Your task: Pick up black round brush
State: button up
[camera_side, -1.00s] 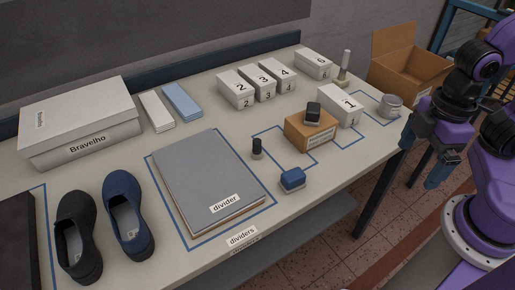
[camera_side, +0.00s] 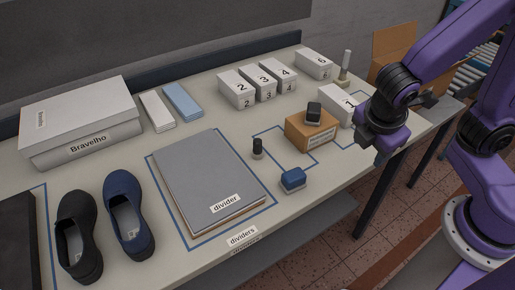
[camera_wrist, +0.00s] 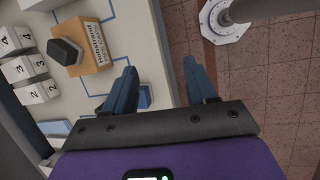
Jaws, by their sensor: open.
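The black round brush (camera_side: 257,148) stands upright on the table in the side view, between the grey divider stack and the cardboard box. I cannot make it out in the wrist view. My gripper (camera_wrist: 161,83) is open, with nothing between its two blue fingers in the wrist view. In the side view my gripper (camera_side: 378,150) is above the table's right front edge, well to the right of the round brush; its fingers are hard to see there.
A cardboard box (camera_side: 310,132) with a black block-shaped brush (camera_side: 313,112) on top stands between my gripper and the round brush. A blue brush (camera_side: 292,179) lies near the front edge. Numbered white boxes (camera_side: 262,82) stand behind. The divider stack (camera_side: 205,175) is left.

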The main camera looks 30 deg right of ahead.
aim_at(257, 145)
jog(key=w+a+f+n+t+h, duration=0.1)
jog(key=w+a+f+n+t, duration=0.1)
jog(key=a, duration=0.4)
jog(key=w+a+f+n+t+h, duration=0.1)
jog(key=w+a+f+n+t, duration=0.2)
jog(key=w+a+n, duration=0.3)
jog(key=w+a+f+n+t+h, duration=0.1)
jog(key=w+a+f+n+t, duration=0.1)
jog(key=w+a+n+t, duration=0.2)
jog(key=shift+w+a+f, duration=0.1)
jog(key=shift+a+f, duration=0.1)
jog(key=shift+a, duration=0.65)
jog(key=shift+w+a+f, duration=0.1)
jog(key=shift+a+f, duration=0.05)
jog(key=shift+a, duration=0.65)
jog(key=shift+w+a+f+h, duration=0.1)
jog(key=shift+h, duration=0.2)
jog(key=x, duration=1.2)
jog(key=shift+w, duration=0.1)
jog(key=shift+x, duration=2.5)
jog(key=shift+a, duration=0.1)
jog(key=c, duration=1)
